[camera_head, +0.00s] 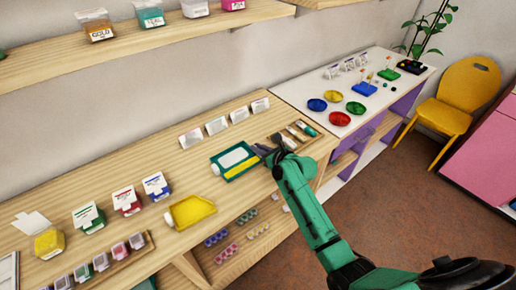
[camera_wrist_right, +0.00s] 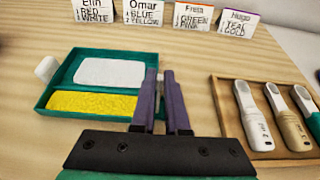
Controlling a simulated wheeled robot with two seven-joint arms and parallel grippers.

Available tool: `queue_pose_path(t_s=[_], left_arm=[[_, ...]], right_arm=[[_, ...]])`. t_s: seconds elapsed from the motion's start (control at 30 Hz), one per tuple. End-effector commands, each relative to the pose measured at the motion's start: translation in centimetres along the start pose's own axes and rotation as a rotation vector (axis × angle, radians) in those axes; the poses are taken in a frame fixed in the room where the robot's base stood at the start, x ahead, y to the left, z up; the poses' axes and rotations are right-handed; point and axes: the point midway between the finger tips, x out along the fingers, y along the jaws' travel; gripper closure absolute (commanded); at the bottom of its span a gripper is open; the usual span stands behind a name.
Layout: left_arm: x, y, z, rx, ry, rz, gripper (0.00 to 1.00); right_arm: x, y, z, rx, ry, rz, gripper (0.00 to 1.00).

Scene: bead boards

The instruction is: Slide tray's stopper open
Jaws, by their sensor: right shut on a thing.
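The green tray (camera_head: 222,173) lies on the wooden bench with a white part and a yellow part inside. It also shows in the right wrist view (camera_wrist_right: 62,88). A white stopper (camera_wrist_right: 47,68) sits at its left end, apart from my gripper, and looks small in the head view (camera_head: 215,169). My right gripper (camera_head: 262,150) is at the tray's right end. In the wrist view its two dark fingers (camera_wrist_right: 160,85) stand close together at that wall, shut on the tray. The exact contact is hidden behind the fingers. My left gripper is not in view.
A yellow tray (camera_head: 190,212) with a white end piece lies front left. A wooden holder (camera_wrist_right: 262,150) with scoops is right of my gripper. Name cards (camera_wrist_right: 140,12) stand behind. Labelled boxes (camera_head: 126,201) stand at left. Bare bench lies between the tray and the cards.

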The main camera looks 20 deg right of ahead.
Motion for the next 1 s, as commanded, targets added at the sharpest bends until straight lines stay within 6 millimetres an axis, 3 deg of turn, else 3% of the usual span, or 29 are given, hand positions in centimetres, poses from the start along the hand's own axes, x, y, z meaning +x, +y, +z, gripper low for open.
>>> queue_pose_path(t_s=[0.67,0.83,1.0], left_arm=[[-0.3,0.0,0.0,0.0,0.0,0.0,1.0],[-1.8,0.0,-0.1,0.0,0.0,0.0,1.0],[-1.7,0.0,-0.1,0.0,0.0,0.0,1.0]], right_arm=[[0.1,0.0,0.2,0.001,-0.001,0.0,1.0],[1.2,0.0,1.1,0.005,-0.002,0.0,1.0],[1.7,0.1,0.7,-0.001,-0.001,0.001,1.0]])
